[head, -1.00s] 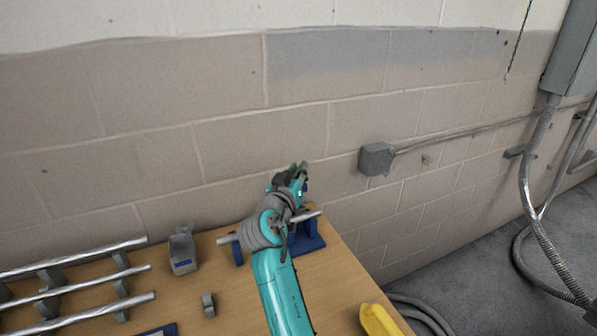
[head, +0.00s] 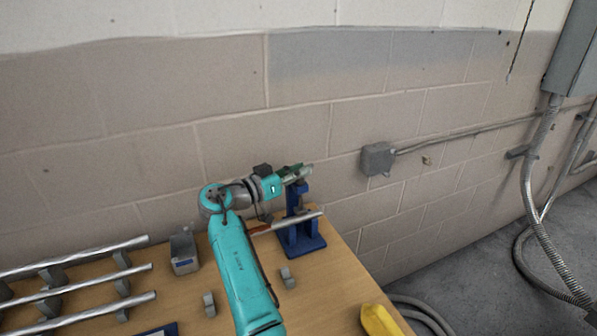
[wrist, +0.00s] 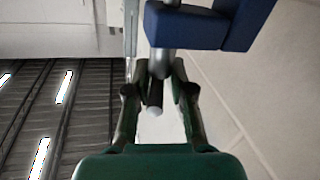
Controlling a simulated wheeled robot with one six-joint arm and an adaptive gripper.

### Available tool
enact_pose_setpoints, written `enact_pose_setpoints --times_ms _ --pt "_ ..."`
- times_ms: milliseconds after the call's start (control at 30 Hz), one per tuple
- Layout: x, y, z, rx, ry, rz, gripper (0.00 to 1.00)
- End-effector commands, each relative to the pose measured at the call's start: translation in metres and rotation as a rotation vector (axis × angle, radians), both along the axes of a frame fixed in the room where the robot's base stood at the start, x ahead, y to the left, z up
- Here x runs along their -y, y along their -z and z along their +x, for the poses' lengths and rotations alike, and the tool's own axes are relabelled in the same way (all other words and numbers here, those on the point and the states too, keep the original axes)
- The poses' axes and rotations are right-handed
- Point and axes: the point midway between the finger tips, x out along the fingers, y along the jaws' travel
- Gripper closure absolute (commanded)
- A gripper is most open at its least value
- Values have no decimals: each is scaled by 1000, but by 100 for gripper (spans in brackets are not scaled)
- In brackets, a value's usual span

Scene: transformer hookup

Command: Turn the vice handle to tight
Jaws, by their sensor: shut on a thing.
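The blue vice (head: 302,240) stands near the right end of the wooden table, with a metal pipe (head: 312,216) lying across it. My gripper (head: 293,174) is at the vice's top, reaching in from the left. My gripper's two fingers (wrist: 159,72) close around the handle from both sides. In the head view, the fingers largely hide the handle.
Several metal pipes (head: 85,285) rest on grey supports at the table's left. A grey box (head: 184,252) and small grey blocks (head: 288,277) stand on the table. A yellow object (head: 379,320) is at the right edge. The wall behind carries a junction box (head: 377,158).

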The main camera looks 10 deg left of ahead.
Motion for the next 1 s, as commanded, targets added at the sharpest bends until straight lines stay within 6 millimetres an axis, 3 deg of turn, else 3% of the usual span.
enact_pose_setpoints --times_ms 400,1000 --pt "4 0 1 -2 194 -2 100" --pt "4 1 1 -4 333 -1 100"
